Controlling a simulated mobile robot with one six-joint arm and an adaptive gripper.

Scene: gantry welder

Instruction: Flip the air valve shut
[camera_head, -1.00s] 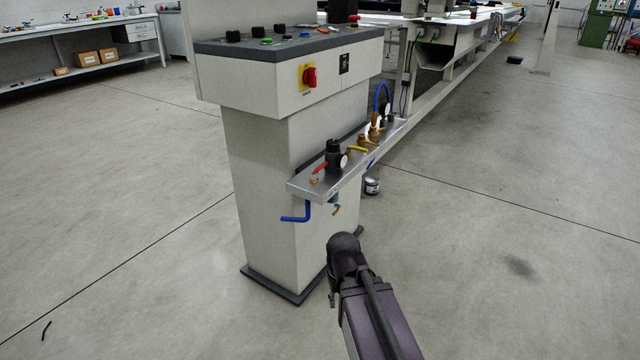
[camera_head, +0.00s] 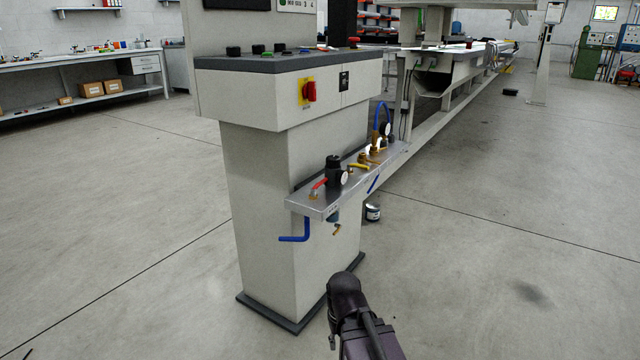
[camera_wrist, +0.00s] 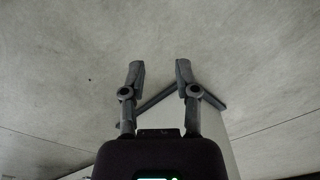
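A small valve with a red lever handle (camera_head: 319,184) sits at the near left end of a metal shelf (camera_head: 318,205) on the side of the console. A black regulator (camera_head: 333,168) with a round gauge stands just behind it. Further along are yellow-handled brass fittings (camera_head: 366,158) and a blue hose (camera_head: 377,115). Which valve is the air valve is not labelled legibly. My gripper (camera_wrist: 158,72) is open and empty in the wrist view, fingers apart over bare floor and the console's base. In the head view only my dark arm shows, low and in front of the console.
The console (camera_head: 262,180) stands on a dark base plate, with a red rotary switch (camera_head: 309,91) on its front. A blue pipe (camera_head: 295,238) hangs below the shelf.

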